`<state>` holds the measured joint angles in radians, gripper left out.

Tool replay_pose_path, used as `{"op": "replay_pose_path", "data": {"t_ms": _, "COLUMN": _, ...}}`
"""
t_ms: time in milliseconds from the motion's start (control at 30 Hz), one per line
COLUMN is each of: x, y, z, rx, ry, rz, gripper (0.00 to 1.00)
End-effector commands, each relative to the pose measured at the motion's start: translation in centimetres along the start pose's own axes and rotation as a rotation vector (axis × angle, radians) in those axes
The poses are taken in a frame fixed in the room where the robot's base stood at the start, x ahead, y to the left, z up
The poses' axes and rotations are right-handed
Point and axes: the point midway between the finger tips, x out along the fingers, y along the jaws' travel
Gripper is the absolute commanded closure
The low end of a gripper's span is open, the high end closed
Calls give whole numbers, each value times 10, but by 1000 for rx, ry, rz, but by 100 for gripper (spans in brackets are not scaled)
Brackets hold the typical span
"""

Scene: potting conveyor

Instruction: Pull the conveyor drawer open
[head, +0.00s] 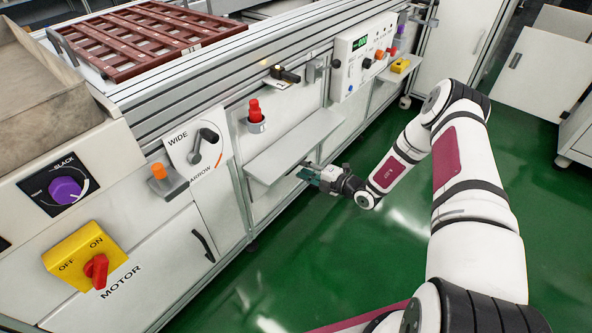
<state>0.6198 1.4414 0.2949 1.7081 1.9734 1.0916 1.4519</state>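The conveyor (190,85) runs along the left with a white cabinet front. A white panel (135,285) low on this front has a black bar handle (203,245). Further along, a flat light-grey ledge (290,147) sticks out from the front; I cannot tell whether it is a shelf or part of the drawer. My gripper (312,174) is at the cabinet front just below the ledge's right part. Its fingers look dark green and point left toward the front. Whether they touch or hold anything is too small to tell. A drawer handle there is not clearly visible.
Controls stick out from the front: a yellow motor switch (85,257), a purple knob (66,190), a wide-narrow lever (205,140), a red button (254,110) and a display box (360,55). A brown tray (140,38) lies on top. Green floor (330,265) is clear.

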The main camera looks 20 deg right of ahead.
Motion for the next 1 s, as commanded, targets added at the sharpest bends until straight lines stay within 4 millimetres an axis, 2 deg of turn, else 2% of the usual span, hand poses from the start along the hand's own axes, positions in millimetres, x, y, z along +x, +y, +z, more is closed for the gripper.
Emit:
{"op": "replay_pose_path", "data": {"t_ms": 100, "x": 20, "y": -1, "z": -1, "rx": -3, "ry": 2, "rz": 3, "gripper": 70}}
{"op": "replay_pose_path", "data": {"t_ms": 300, "x": 37, "y": 0, "z": 0, "rx": -2, "ry": 1, "rz": 1, "gripper": 70}}
{"op": "replay_pose_path", "data": {"t_ms": 633, "x": 40, "y": 1, "z": 0, "rx": -2, "ry": 0, "rz": 2, "gripper": 70}}
{"op": "replay_pose_path", "data": {"t_ms": 667, "x": 40, "y": 1, "z": 0, "rx": -1, "ry": 0, "rz": 1, "gripper": 72}}
{"op": "replay_pose_path", "data": {"t_ms": 700, "x": 40, "y": 1, "z": 0, "rx": -2, "ry": 0, "rz": 1, "gripper": 82}}
{"op": "replay_pose_path", "data": {"t_ms": 800, "x": 40, "y": 1, "z": 0, "rx": -2, "ry": 0, "rz": 1, "gripper": 100}}
{"op": "replay_pose_path", "data": {"t_ms": 1000, "x": 40, "y": 1, "z": 0, "rx": -1, "ry": 0, "rz": 1, "gripper": 100}}
